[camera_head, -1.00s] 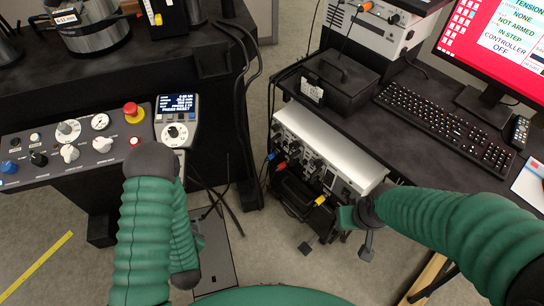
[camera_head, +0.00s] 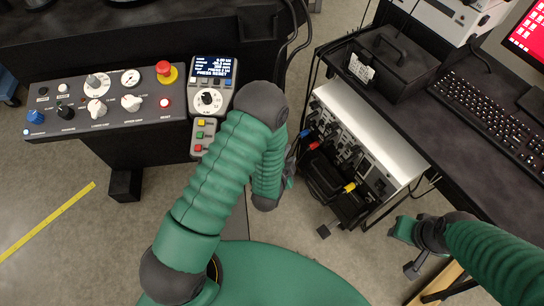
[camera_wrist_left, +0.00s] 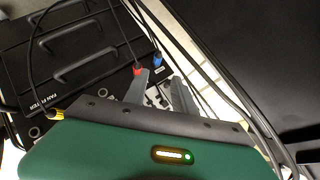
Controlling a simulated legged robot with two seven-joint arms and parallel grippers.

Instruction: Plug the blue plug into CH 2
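The blue plug (camera_head: 305,133) is at the left end of the dark socketed front of a white-topped unit (camera_head: 375,128); in the left wrist view the plug (camera_wrist_left: 157,59) shows just beyond the fingertips. The red plug (camera_head: 314,145) is beside it and the yellow plug (camera_head: 349,187) is farther right. I cannot read a CH 2 label or tell how the blue plug is seated. My left gripper (camera_wrist_left: 158,80) has its two grey fingers apart with nothing between them; in the head view it is mostly hidden behind my arm. My right gripper (camera_head: 408,250) is right of the unit, its fingers unclear.
A black desk with a keyboard (camera_head: 495,125) and a black handled box (camera_head: 388,62) stands above the unit. A control panel (camera_head: 100,105) with a red emergency button (camera_head: 164,68) is at left. Black cables hang near my left gripper.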

